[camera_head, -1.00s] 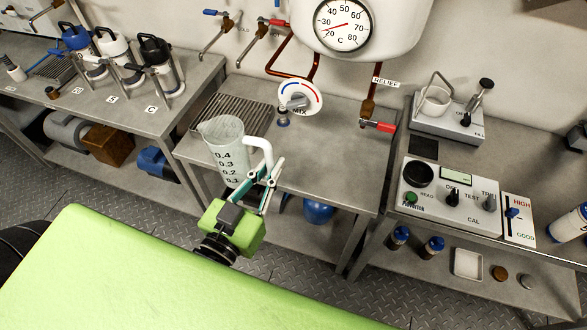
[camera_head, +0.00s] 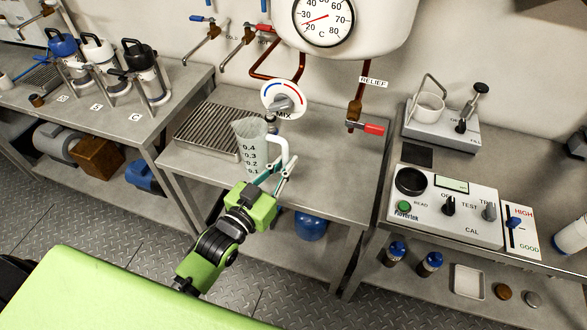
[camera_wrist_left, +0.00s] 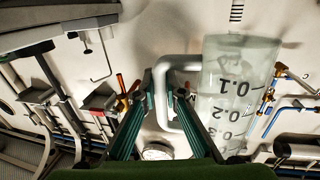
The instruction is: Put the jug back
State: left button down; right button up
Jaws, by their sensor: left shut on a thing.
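The jug (camera_head: 252,148) is a clear measuring jug with black scale marks and a white handle. In the head view it is upright at the right end of the ribbed drain grate (camera_head: 205,131), below the mix dial (camera_head: 284,98). I cannot tell whether its base touches the bench. My left gripper (camera_head: 284,170) is shut on the jug's white handle. In the left wrist view the jug (camera_wrist_left: 235,95) hangs to the right of the fingers, with the handle between them. My right gripper is not in view.
A boiler with a round gauge (camera_head: 323,17) hangs above the bench. The bench top (camera_head: 325,160) right of the jug is clear. A red-handled relief valve (camera_head: 372,129) stands at its right. Several flasks (camera_head: 145,75) stand on the left bench, and a test panel (camera_head: 447,205) on the right bench.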

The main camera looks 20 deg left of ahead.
pick_arm(q)
jog(key=w+f, duration=0.4)
jog(key=w+d+f, duration=0.1)
jog(key=w+f, duration=0.1)
jog(key=shift+w+f+b, duration=0.3)
jog(key=shift+w+b, duration=0.05)
jog(key=shift+w, duration=0.05)
jog(key=shift+w+f, duration=0.15)
jog(key=shift+f, duration=1.55)
jog(key=shift+f+b, duration=0.2)
jog(key=shift+b, duration=0.2)
jog(key=c, duration=2.1)
grip_release()
jog(key=shift+r, duration=0.1)
